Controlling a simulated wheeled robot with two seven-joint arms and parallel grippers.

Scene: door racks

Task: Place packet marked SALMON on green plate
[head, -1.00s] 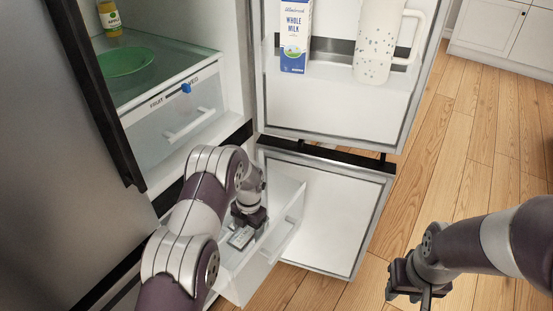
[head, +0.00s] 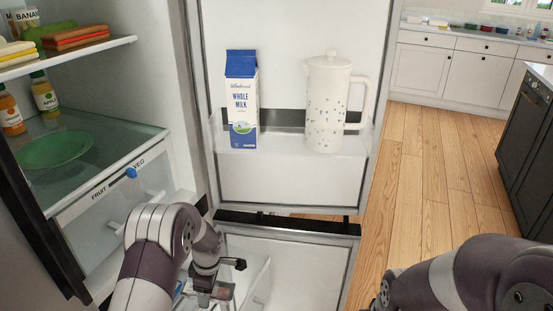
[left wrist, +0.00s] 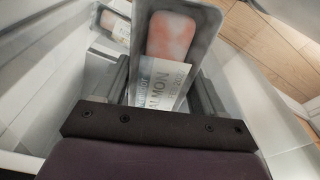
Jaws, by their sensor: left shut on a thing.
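The packet marked SALMON (left wrist: 168,50) has a pink window and a pale label, partly readable as "LMON". In the left wrist view it stands between the two fingers of my left gripper (left wrist: 165,85), which is shut on it. The green plate (head: 55,150) lies on the glass fridge shelf at the left, above and away from my left gripper. My right arm is at the bottom right, its fingers out of the picture.
A second packet (left wrist: 112,25) lies in the drawer (head: 262,272). The fridge door holds a milk carton (head: 241,100) and a white jug (head: 328,105). Two bottles (head: 44,94) stand behind the plate. An upper shelf (head: 70,55) holds food above it.

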